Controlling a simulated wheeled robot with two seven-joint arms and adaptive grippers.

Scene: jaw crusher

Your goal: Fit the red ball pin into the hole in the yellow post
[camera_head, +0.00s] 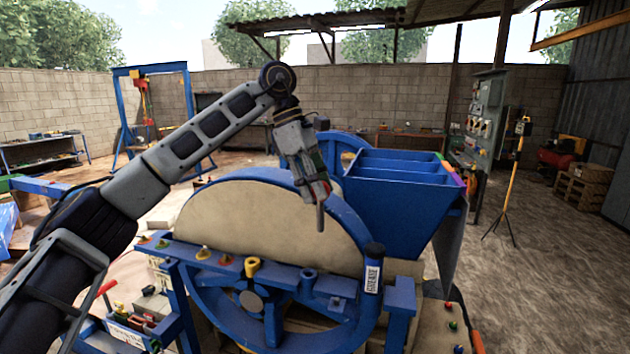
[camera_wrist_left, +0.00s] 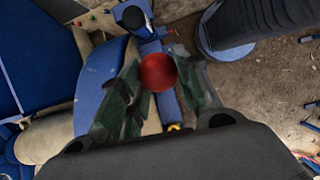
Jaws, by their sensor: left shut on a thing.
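My left gripper (camera_head: 321,190) is shut on the red ball pin, high above the blue bar and in front of the big pale wheel. In the left wrist view the pin's red ball (camera_wrist_left: 158,72) sits between the two fingers; a thin shank points down below the fingers in the head view. The yellow post (camera_head: 252,267) stands on the blue bar, lower and to the left of the gripper, with an open top. A small yellow ring, probably the post's top, shows in the left wrist view (camera_wrist_left: 174,127). My right gripper is not in view.
The blue bar (camera_head: 290,277) carries several small knobs and blue sockets. A dark-capped grease tube (camera_head: 373,267) stands at its right end. The wheel (camera_head: 262,222) and the blue hopper (camera_head: 398,190) are close behind the gripper. Air above the bar is clear.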

